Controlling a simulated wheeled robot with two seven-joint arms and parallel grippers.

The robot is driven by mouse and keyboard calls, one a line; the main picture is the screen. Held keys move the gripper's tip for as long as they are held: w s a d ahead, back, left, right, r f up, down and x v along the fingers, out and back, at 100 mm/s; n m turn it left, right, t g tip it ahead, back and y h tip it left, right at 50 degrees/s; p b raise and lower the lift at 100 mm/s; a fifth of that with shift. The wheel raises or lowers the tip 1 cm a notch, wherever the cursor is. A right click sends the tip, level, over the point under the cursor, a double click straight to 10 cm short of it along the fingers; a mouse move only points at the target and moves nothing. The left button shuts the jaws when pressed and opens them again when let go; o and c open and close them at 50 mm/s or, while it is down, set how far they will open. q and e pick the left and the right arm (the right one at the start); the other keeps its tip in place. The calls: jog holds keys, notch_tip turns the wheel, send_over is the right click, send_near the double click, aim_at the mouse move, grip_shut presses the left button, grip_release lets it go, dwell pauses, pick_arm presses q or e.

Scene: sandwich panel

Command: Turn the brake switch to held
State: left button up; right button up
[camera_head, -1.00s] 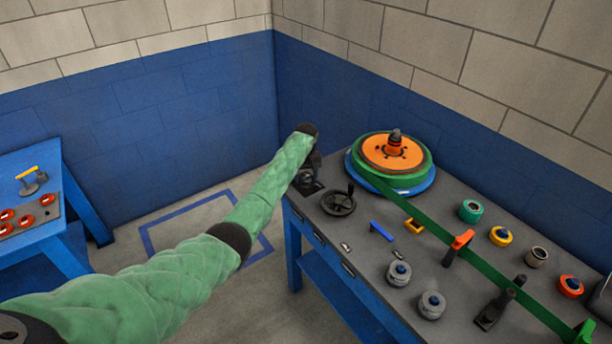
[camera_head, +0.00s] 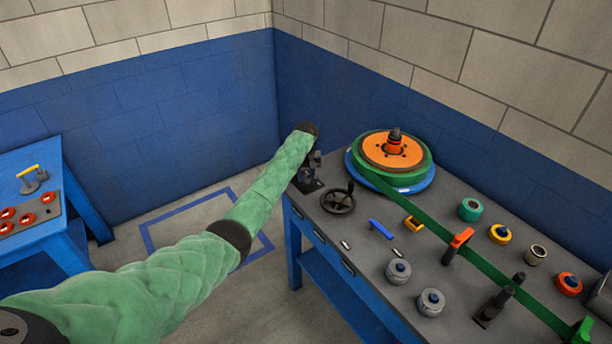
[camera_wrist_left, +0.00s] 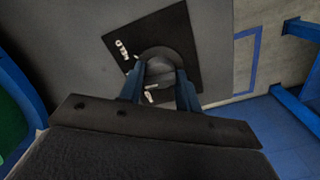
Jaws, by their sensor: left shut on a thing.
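The brake switch is a dark round knob (camera_wrist_left: 162,68) on a square black plate (camera_wrist_left: 188,22) at the bench's far left corner. The plate also shows in the head view (camera_head: 309,186). My left gripper (camera_wrist_left: 160,88) points down at the plate, its two blue fingers on either side of the knob, shut on it. In the head view the left gripper (camera_head: 312,166) is small and partly hidden by my green-sleeved arm. My right gripper is not in view.
A black handwheel (camera_head: 338,200) stands close to the right of the switch. Behind it is a reel (camera_head: 392,152) with a green band running across the bench (camera_head: 365,235). Several knobs and levers fill the right side. A blue table (camera_head: 70,215) stands at left.

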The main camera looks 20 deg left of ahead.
pick_arm(q)
jog(key=m, duration=0.3)
jog(key=shift+p, duration=0.3)
jog(key=m, duration=0.4)
jog(key=shift+m, duration=0.9)
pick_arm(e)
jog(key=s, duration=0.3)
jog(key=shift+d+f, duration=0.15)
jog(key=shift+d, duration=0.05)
pick_arm(q)
jog(key=shift+w, duration=0.1)
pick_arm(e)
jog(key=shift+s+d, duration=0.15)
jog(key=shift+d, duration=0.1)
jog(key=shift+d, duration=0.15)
